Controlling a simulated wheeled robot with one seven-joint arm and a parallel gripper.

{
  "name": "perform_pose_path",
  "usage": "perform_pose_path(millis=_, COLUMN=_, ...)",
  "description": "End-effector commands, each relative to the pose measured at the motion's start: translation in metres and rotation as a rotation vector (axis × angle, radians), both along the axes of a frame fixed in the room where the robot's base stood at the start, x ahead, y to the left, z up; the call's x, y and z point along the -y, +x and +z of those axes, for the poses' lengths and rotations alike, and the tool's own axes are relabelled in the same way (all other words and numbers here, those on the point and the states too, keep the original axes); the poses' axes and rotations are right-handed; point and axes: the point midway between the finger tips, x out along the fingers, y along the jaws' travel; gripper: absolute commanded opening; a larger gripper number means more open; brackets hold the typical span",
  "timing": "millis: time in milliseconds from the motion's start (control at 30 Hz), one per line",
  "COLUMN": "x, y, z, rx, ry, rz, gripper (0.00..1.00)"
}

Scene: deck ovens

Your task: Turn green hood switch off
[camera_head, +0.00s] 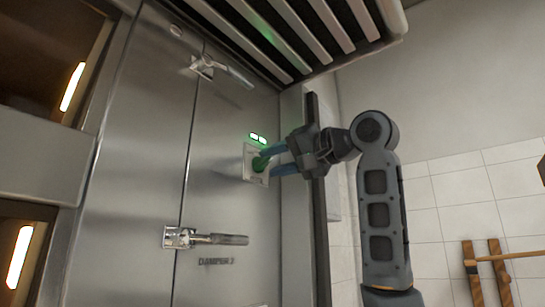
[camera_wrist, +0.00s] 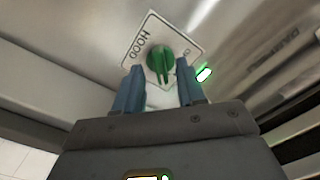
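The green hood switch (camera_head: 260,163) is a round knob with a raised grip on a pale plate on the steel panel. In the wrist view the knob (camera_wrist: 161,58) sits in the middle of the plate (camera_wrist: 137,42), which reads "HOOD". A small green light (camera_head: 258,138) glows above the plate; it also shows in the wrist view (camera_wrist: 204,75). My gripper (camera_head: 273,162) is at the plate with its blue fingers apart. In the wrist view the fingertips (camera_wrist: 160,72) are either side of the knob's lower part. Whether they touch it cannot be told.
Two metal lever handles stick out from the panel, one upper (camera_head: 225,72) and one lower (camera_head: 210,239), with "DAMPER 2" lettered below the lower one. A slatted hood (camera_head: 290,30) hangs above. Lit oven openings (camera_head: 20,255) are at left. Wooden-handled tools (camera_head: 485,265) hang at right.

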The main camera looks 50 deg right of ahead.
Motion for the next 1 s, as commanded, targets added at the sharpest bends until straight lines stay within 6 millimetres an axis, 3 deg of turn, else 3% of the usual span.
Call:
perform_pose_path(millis=400, x=-0.0006, y=0.0104, z=-0.0005, rx=0.0, ry=0.0, rz=0.0, gripper=0.39)
perform_pose_path(millis=800, x=-0.0006, y=0.0101, z=-0.0005, rx=0.0, ry=0.0, rz=0.0, gripper=0.01)
perform_pose_path(millis=1000, x=-0.0004, y=0.0101, z=-0.0006, rx=-0.001, ry=0.0, rz=0.001, gripper=0.0)
